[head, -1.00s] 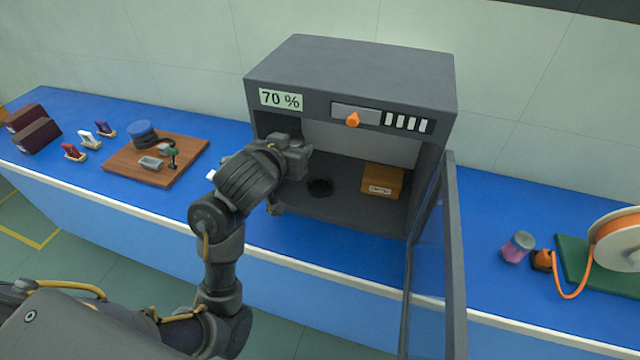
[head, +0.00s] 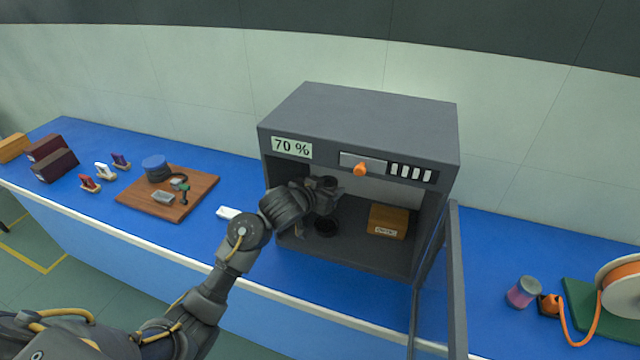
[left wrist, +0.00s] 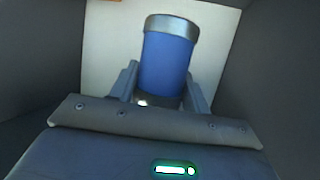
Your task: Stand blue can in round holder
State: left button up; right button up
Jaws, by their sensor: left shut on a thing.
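The blue can (left wrist: 165,62), with a silver rim, is between the two fingers of my left gripper (left wrist: 163,82) in the left wrist view. The gripper is shut on it. In the head view my left gripper (head: 328,190) is inside the grey cabinet and hides the can. The round holder (head: 326,228), a dark ring, is on the cabinet floor just below the gripper. I cannot tell the can's height above it. My right gripper is not in view.
The grey cabinet (head: 375,110) has its door (head: 452,280) swung open at the right. An orange-brown box (head: 388,221) sits inside, right of the holder. A wooden board (head: 195,200) and a white item (head: 228,212) lie left on the blue bench. A pink-filled jar (head: 522,291) stands right.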

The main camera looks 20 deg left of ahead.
pick_arm(q)
jog(key=shift+w+a+f, duration=0.15)
jog(key=shift+w+f, duration=0.2)
jog(key=shift+f, duration=0.15)
notch_tip(320, 180, down, 5)
jog(key=b, duration=0.5)
jog(key=shift+r, duration=0.1)
jog(key=shift+f+b, duration=0.85)
jog(key=shift+f, duration=0.55)
jog(key=shift+f, duration=0.1)
jog(key=shift+p, duration=0.95)
jog(key=shift+f+b, duration=0.4)
jog(key=shift+f, duration=0.2)
